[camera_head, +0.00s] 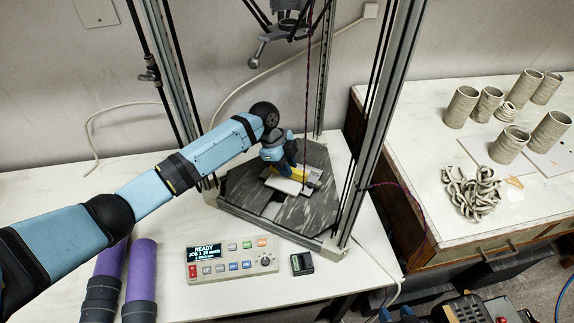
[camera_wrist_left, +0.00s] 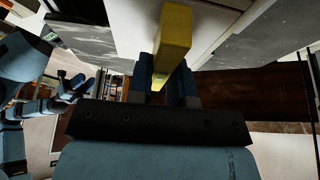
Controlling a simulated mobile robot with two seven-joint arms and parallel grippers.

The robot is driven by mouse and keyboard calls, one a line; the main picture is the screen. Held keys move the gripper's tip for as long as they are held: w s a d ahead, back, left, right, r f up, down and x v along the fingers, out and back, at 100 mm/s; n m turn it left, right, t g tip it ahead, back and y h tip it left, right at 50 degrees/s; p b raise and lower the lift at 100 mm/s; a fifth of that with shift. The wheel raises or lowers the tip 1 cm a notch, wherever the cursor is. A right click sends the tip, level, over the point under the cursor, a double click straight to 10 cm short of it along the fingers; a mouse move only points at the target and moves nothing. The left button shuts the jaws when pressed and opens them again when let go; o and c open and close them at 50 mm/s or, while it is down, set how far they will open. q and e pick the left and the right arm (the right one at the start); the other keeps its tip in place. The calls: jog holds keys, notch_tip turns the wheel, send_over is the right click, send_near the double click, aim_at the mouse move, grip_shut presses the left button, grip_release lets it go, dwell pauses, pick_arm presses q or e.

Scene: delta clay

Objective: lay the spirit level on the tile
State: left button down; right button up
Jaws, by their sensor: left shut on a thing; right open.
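The yellow spirit level (camera_head: 314,178) is over the pale tile (camera_head: 287,186), which lies on the dark plate inside the frame. My left gripper (camera_head: 291,168) is shut on the level and hides part of it. In the left wrist view the level (camera_wrist_left: 172,40) sticks out from between the blue fingers (camera_wrist_left: 167,88). I cannot tell whether the level touches the tile. What seems to be my right gripper (camera_head: 397,314) shows only its open fingertips at the bottom edge, away from the tile.
The dark plate (camera_head: 312,212) stands between metal uprights (camera_head: 378,115). A control box (camera_head: 232,259) and a small dark device (camera_head: 302,263) sit in front. Purple rolls (camera_head: 142,265) lie at left. The right table (camera_head: 425,160) holds clay cylinders (camera_head: 460,106) and coiled clay (camera_head: 470,190).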

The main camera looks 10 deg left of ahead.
pick_arm(q)
jog(key=shift+f, duration=0.2)
jog(key=c, duration=1.1)
grip_release()
jog(key=shift+o, duration=0.2)
jog(key=shift+r, duration=0.1)
